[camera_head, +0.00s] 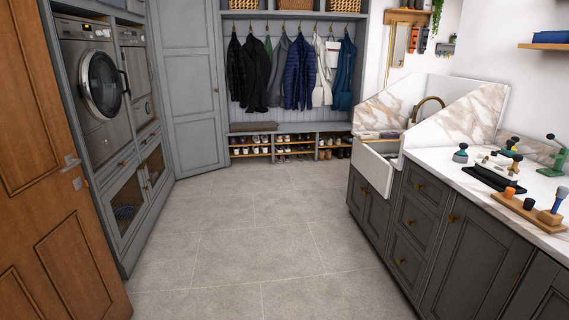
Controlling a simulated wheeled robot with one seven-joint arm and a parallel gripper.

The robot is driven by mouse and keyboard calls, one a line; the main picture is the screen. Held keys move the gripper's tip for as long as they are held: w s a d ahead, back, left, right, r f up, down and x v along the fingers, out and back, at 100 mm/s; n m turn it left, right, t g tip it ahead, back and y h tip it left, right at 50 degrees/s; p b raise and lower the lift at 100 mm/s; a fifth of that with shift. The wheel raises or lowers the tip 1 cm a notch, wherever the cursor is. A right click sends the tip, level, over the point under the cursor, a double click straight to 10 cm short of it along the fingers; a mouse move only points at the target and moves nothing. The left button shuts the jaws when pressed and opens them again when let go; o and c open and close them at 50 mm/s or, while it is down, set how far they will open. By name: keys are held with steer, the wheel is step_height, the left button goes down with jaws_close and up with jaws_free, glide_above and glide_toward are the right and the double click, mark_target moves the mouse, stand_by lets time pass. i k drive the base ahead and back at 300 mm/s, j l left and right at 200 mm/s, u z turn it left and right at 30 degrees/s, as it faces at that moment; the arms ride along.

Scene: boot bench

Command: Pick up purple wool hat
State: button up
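I cannot make out a purple wool hat in the head view. The boot bench (290,130) stands against the back wall under a row of hanging coats (300,75). Shoes fill the cubbies below its seat, and a flat dark brown thing (253,127) lies on the seat's left part. My gripper is not in view.
The tiled floor (245,235) is clear up to the bench. A wooden door (50,200) and laundry cabinets with a washing machine (101,83) line the left. A counter (460,180) with several tools runs along the right. Baskets (290,5) sit above the coats.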

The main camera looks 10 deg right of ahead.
mark_target(392, 134)
steer(key=i, duration=3.8)
steer(key=i+z, duration=0.2)
steer(key=i, duration=0.25)
steer(key=i+j+z, duration=0.15)
steer(key=i, duration=0.3)
steer(key=i+j+z, duration=0.2)
steer(key=i, duration=0.25)
steer(key=i+j+z, duration=0.15)
steer(key=i, duration=0.3)
steer(key=i+j+z, duration=0.6)
steer(key=i+j, duration=0.2)
steer(key=i, duration=0.4)
